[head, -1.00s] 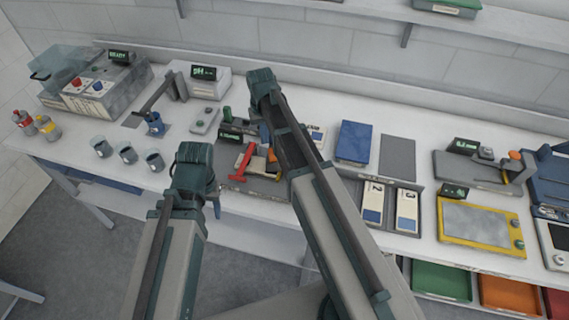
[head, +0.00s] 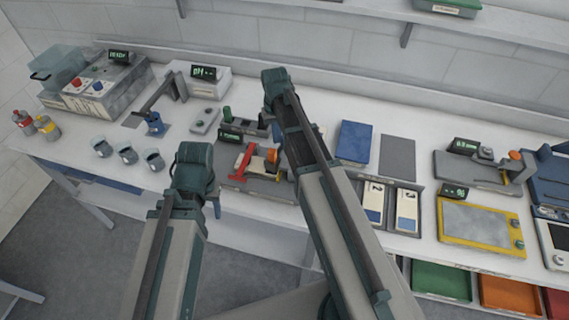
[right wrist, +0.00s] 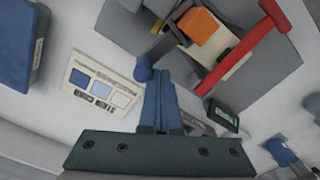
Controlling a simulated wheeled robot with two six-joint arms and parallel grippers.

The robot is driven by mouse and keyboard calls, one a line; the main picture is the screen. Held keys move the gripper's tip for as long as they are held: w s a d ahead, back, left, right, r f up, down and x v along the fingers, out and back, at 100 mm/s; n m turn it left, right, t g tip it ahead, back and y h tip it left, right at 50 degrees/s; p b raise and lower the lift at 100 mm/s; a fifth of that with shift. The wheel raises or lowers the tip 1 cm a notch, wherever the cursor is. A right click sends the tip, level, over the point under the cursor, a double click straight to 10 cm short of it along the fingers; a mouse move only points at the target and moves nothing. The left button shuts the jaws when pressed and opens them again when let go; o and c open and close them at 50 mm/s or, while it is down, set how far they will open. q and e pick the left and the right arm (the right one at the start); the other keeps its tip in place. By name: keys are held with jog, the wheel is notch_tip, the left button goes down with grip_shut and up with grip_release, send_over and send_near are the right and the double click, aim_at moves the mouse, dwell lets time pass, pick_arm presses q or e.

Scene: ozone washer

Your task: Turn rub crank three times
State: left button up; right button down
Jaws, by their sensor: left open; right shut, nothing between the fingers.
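The rub tester, a grey base (head: 240,184) with a red arm (head: 243,160) and an orange block (head: 271,157), sits mid-bench in the head view. The red arm (right wrist: 248,47) and orange block (right wrist: 201,27) also show in the right wrist view. My right gripper (right wrist: 158,80) is shut and empty beside the tester. A dark blue knob (right wrist: 143,69) is at its fingertips; I cannot tell if they touch. My right arm hides that side in the head view. My left gripper (head: 215,207) is open near the bench's front edge, mostly hidden by its wrist.
A stain card (right wrist: 101,87) lies beside my right gripper. Several cups (head: 126,153) stand left of the tester. A blue pad (head: 354,142) and numbered cards (head: 406,209) lie to its right. A pH meter (head: 205,80) stands behind.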

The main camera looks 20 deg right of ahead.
jog(key=shift+s+d, duration=0.2)
jog(key=shift+d, duration=0.3)
jog(key=shift+s+d, duration=0.8)
jog(key=shift+s, duration=0.1)
jog(key=shift+s+d, duration=0.25)
jog(key=shift+s, duration=0.35)
jog(key=shift+s+d, duration=0.2)
jog(key=shift+s, duration=0.35)
jog(key=shift+s, duration=0.1)
jog(key=shift+s, duration=1.1)
